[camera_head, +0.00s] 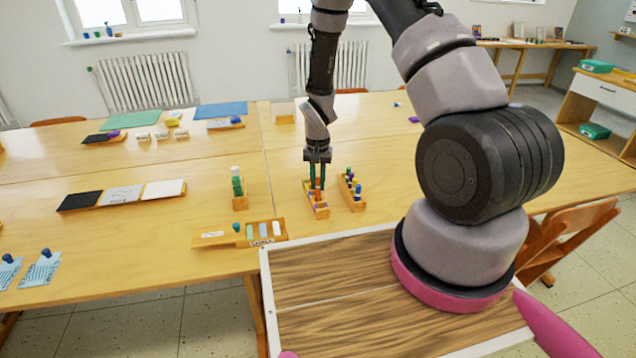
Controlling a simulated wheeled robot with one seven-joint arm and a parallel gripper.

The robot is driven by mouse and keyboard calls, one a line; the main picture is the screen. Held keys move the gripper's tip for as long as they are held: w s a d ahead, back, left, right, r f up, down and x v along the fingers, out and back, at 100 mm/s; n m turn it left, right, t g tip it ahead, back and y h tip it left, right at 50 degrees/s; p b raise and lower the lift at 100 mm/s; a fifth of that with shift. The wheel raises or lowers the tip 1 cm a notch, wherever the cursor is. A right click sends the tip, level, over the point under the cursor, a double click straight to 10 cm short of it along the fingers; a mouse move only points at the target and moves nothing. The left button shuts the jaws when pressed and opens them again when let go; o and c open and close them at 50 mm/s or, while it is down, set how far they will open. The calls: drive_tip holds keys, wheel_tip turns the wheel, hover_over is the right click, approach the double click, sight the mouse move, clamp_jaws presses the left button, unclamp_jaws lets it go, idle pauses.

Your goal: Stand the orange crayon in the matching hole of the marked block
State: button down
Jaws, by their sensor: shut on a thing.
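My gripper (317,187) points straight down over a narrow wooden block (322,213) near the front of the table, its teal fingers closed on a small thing. A little orange shows between and below the fingertips, which fits the orange crayon (317,186). Its lower end is too small to tell whether it is in a hole or just above the block. Small purple and pale pieces also show in this block. A second narrow block (358,207) with blue and purple pieces stands just to the right. I cannot make out a mark on either block.
A small block with green pieces (239,202) stands to the left. A wooden tray (213,241) with several coloured pieces lies at the front edge. A board with black, grey and white panels (121,196) lies further left. The table right of the blocks is mostly clear.

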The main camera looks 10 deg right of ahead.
sight(318, 177)
drive_tip(key=shift+f, duration=1.4)
idle(2.1)
idle(0.3)
drive_tip(key=c, duration=0.7)
unclamp_jaws()
drive_tip(key=shift+o, duration=1.1)
drive_tip(key=shift+r, duration=3)
